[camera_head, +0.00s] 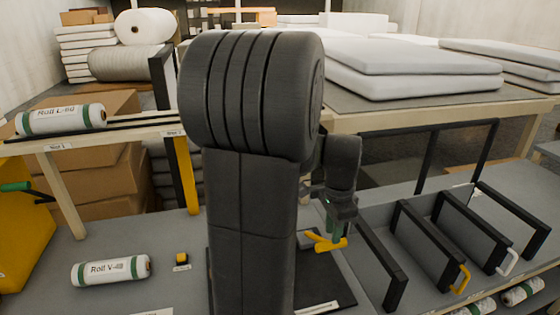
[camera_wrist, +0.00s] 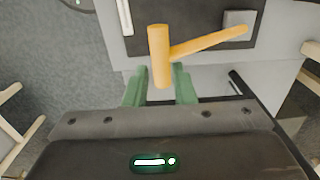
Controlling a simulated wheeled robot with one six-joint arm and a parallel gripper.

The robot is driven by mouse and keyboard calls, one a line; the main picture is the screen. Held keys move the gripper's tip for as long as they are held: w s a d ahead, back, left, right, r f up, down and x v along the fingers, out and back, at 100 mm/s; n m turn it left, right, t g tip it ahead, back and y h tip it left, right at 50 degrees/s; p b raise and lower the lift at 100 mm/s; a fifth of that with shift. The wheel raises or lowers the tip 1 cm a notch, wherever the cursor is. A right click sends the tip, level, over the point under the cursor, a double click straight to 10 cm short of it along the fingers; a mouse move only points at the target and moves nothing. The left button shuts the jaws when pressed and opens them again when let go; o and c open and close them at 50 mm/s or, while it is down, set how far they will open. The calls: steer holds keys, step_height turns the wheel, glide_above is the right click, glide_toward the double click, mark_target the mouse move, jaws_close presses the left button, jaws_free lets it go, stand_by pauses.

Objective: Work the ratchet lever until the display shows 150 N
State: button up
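The yellow lever (camera_head: 331,244) with a T-shaped grip stands over a dark plate right of my arm in the head view. In the wrist view the lever's grip (camera_wrist: 160,57) is upright in the picture, and its arm runs right to a grey block (camera_wrist: 239,24). My gripper (camera_wrist: 161,72) has two green fingers set apart, one on each side of the grip's near end. I cannot tell whether they touch it. In the head view my gripper (camera_head: 332,222) is just above the lever, partly hidden by my arm. I see no readable force display.
Another roll (camera_head: 60,119) lies on a raised shelf. Black upright dividers (camera_head: 432,248) stand right of the lever. White wadding slabs (camera_head: 400,72) lie on the table behind.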

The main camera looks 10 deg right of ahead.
steer(key=shift+f, duration=0.15)
steer(key=shift+f+b, duration=1)
steer(key=shift+f, duration=0.45)
steer(key=s+f+b, duration=0.3)
steer(key=f+b, duration=0.2)
steer(key=f, duration=0.2)
steer(key=shift+s, duration=0.15)
steer(key=shift+d+r, duration=0.1)
steer(key=w+r+p, duration=0.1)
steer(key=r+p, duration=0.2)
steer(key=w+r+p, duration=0.1)
steer(key=r+p, duration=0.2)
steer(key=w+r+p, duration=0.1)
steer(key=r+p, duration=0.1)
steer(key=r, duration=0.2)
steer(key=shift+w+p, duration=0.1)
steer(key=shift+p, duration=0.3)
stand_by(0.4)
